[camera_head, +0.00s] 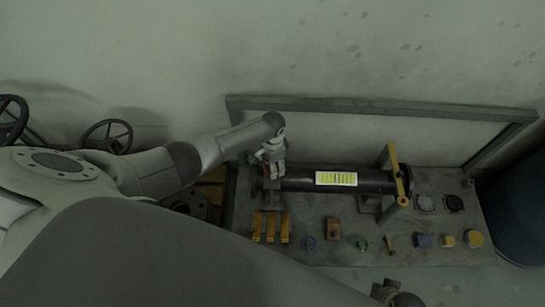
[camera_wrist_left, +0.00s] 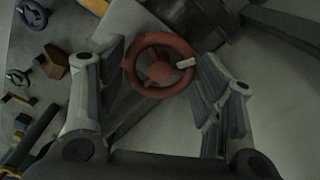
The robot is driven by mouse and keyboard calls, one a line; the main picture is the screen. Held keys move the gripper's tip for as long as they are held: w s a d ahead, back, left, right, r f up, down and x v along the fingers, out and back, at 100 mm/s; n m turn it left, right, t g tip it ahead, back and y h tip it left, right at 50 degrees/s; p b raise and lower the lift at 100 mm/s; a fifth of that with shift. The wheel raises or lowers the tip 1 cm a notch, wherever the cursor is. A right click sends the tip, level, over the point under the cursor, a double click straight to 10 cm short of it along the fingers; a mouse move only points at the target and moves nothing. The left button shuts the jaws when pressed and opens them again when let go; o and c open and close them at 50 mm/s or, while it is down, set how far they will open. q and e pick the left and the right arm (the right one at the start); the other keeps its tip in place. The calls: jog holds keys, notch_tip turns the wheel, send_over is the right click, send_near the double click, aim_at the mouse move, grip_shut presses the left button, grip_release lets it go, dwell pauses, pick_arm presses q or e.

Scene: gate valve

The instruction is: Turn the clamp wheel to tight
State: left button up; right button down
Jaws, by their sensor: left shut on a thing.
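The red clamp wheel (camera_wrist_left: 160,72) shows in the left wrist view with a spoked rim, a round hub and a white mark on its right side. In the head view my left gripper (camera_head: 271,155) is at the left end of a dark pipe (camera_head: 290,180) and hides the wheel. A dark part (camera_head: 397,293) at the bottom edge may belong to my right arm; its fingers cannot be made out.
A yellow bar (camera_head: 397,170) stands at the pipe's right end. Several small yellow, blue and brown parts (camera_head: 333,229) lie on the grey bench (camera_head: 300,252). A raised frame (camera_head: 380,104) runs behind. Dark handwheels (camera_head: 107,136) are at the left.

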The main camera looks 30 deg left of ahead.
dwell(0.5)
pick_arm(q)
jog(key=o, duration=1)
jog(key=shift+o, duration=0.2)
notch_tip(320, 180, up, 12)
